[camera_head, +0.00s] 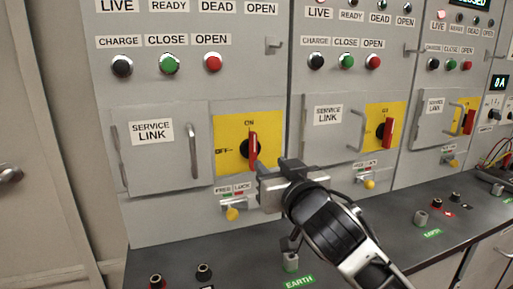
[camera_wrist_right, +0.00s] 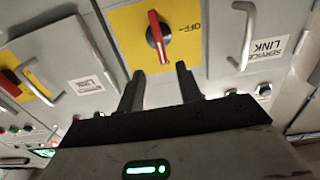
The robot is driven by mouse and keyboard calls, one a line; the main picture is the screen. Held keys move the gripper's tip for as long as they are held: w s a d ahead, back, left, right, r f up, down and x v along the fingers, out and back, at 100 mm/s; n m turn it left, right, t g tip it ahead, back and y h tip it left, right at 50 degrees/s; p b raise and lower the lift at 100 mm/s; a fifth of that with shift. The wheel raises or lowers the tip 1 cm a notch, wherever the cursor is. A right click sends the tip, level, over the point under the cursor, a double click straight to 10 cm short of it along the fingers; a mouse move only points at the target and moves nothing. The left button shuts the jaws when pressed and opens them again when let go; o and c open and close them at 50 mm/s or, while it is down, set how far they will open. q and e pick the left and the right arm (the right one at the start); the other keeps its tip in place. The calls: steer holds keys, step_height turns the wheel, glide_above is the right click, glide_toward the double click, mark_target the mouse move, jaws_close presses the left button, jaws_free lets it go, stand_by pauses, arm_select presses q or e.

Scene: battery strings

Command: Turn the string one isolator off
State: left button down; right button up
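The isolator on the leftmost panel, which I take as string one, has a red handle (camera_head: 253,150) on a black knob over a yellow plate (camera_head: 229,163). The handle stands upright, toward the ON label; OFF is on the plate's left. My right gripper (camera_head: 273,168) is just below and right of the handle in the head view. In the right wrist view its two fingers (camera_wrist_right: 159,76) are spread with nothing between them. The red handle (camera_wrist_right: 154,22) lies beyond the fingertips, apparently untouched. My left gripper is in neither view.
A service link door (camera_head: 160,150) with handles is left of the isolator. Similar panels with red-handled isolators (camera_head: 387,132) continue to the right. A dark ledge (camera_head: 240,262) with sockets and earth labels runs below.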

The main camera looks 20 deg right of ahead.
mark_target(254, 148)
steer(key=w, duration=0.5)
steer(key=w+p, duration=0.1)
steer(key=w, duration=0.3)
steer(key=shift+w+a, duration=0.2)
steer(key=shift+w, duration=0.15)
jaws_close()
